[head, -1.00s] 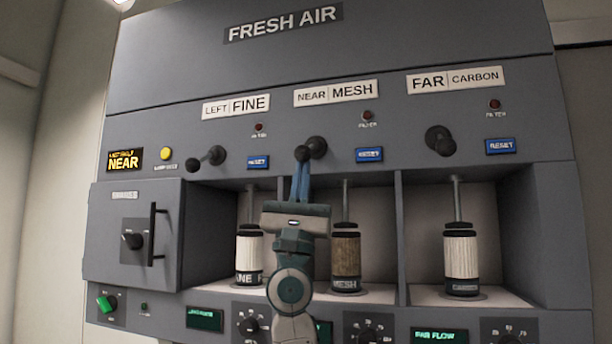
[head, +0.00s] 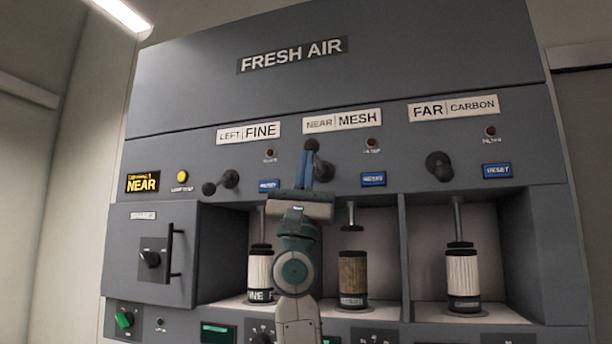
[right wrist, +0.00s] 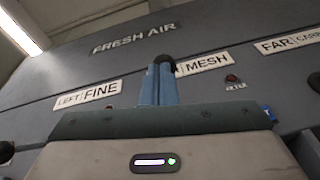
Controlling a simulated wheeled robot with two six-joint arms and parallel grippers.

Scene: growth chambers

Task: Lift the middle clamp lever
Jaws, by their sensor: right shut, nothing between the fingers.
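The middle clamp lever (head: 312,146) is a dark knobbed lever under the NEAR MESH label (head: 342,121). Its knob points up, above its pivot. My right gripper (head: 308,155) is shut and empty, its blue fingers pointing up just below the knob. In the right wrist view the fingertips (right wrist: 158,68) overlap the dark knob (right wrist: 166,59); I cannot tell whether they touch. The middle clamp rod and pad (head: 351,225) hang above the mesh cartridge (head: 352,273) with a gap between. My left gripper is not in view.
The left lever (head: 218,184) and far lever (head: 439,167) flank the middle one. Blue reset buttons (head: 373,179) sit beside the levers. Fine (head: 260,272) and carbon (head: 462,276) cartridges stand in the side bays. A handled door (head: 150,255) is at left.

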